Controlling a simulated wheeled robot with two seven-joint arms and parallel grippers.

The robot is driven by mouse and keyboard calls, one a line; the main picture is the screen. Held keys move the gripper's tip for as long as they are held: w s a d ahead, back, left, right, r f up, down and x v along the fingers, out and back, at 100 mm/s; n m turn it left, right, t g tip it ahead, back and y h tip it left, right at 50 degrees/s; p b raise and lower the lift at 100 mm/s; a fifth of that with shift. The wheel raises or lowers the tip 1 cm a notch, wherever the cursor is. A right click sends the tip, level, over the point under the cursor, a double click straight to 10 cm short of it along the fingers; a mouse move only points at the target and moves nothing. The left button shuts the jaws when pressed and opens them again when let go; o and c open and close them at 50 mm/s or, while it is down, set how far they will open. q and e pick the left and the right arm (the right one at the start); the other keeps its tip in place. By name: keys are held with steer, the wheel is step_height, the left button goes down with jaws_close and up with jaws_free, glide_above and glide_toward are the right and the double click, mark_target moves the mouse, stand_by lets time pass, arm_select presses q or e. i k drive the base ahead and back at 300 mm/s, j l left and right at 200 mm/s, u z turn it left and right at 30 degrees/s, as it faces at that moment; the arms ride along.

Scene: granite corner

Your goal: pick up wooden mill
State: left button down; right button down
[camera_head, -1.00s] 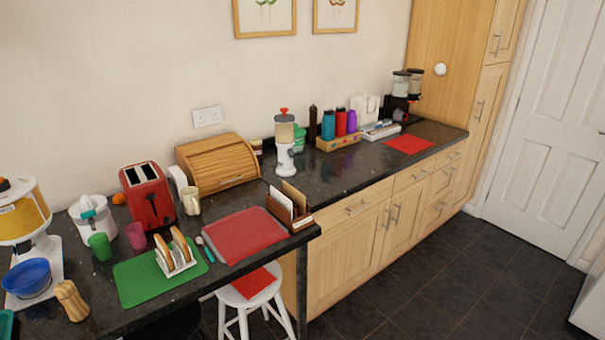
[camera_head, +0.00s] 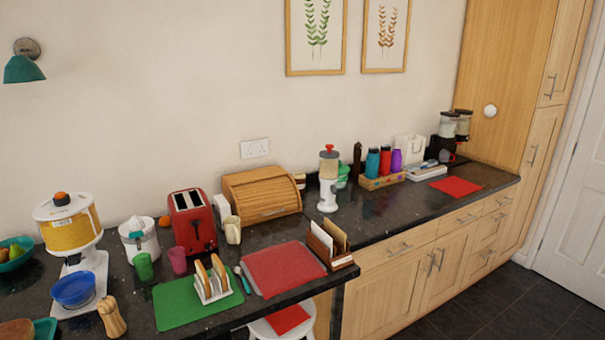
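A light wooden mill (camera_head: 112,317) with a rounded, waisted body stands on the dark counter (camera_head: 215,323) at the lower left of the head view. It is just left of the green mat (camera_head: 180,312) and beside the white base of the yellow-bodied appliance (camera_head: 68,228). A tall, dark brown mill-like object (camera_head: 357,160) stands farther back, near the coloured bottles. Neither of my grippers shows in the view.
A blue bowl (camera_head: 73,289) sits close behind the wooden mill. A brown bowl (camera_head: 17,329) and a teal tray (camera_head: 45,328) lie to its left. A toast rack (camera_head: 212,281), red toaster (camera_head: 193,221) and bread box (camera_head: 261,194) crowd the counter.

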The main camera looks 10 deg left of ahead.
mark_target(115, 327)
steer(key=u, duration=1.5)
